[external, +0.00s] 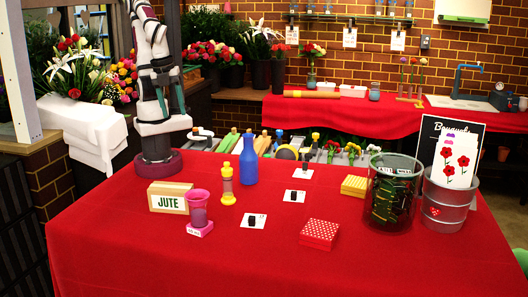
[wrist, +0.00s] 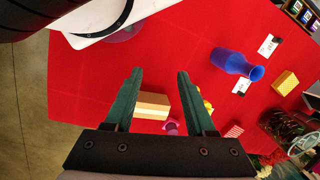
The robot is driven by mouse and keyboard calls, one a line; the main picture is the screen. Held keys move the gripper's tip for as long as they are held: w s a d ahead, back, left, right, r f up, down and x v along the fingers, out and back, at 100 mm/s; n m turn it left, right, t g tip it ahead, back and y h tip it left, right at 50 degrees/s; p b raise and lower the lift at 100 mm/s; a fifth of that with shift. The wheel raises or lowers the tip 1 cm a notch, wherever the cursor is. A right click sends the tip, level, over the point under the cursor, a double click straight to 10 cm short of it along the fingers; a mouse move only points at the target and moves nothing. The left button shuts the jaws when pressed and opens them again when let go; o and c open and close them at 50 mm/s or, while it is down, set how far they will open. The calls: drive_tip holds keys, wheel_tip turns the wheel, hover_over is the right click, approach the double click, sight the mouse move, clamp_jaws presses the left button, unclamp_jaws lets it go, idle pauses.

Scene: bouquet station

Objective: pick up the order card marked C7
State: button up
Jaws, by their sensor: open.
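Three white cards, each with a small black block on it, lie on the red table: a back card (external: 304,171), a middle card (external: 301,197) and a front card (external: 262,219). Their markings are too small to read, so I cannot tell which is C7. Two cards show in the wrist view, one at the upper right (wrist: 264,50) and one beside the blue bottle (wrist: 236,90). My gripper (wrist: 160,73) is open and empty above the table, apart from the cards. In the external view my arm is folded upright at the back left.
A blue bottle (external: 249,160), yellow-capped bottle (external: 227,184), purple cup (external: 198,208) and JUTE box (external: 169,197) stand left of the cards. A red dotted box (external: 319,234), yellow box (external: 354,186), glass vase (external: 410,168) and metal bucket (external: 447,205) are right. The front table is clear.

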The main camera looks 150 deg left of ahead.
wheel_tip(320, 180, up, 5)
drive_tip(key=n+t+y, duration=0.7)
drive_tip(key=n+t, duration=0.2)
drive_tip(key=n, duration=0.6)
hover_over(300, 170)
drive_tip(key=s+d, duration=0.5)
drive_tip(key=f, duration=2.2)
drive_tip(key=shift+w+a, duration=0.1)
drive_tip(key=shift+a, duration=0.15)
drive_tip(key=x, duration=0.8)
drive_tip(key=shift+d+f, duration=0.1)
drive_tip(key=shift+f, duration=0.25)
clamp_jaws()
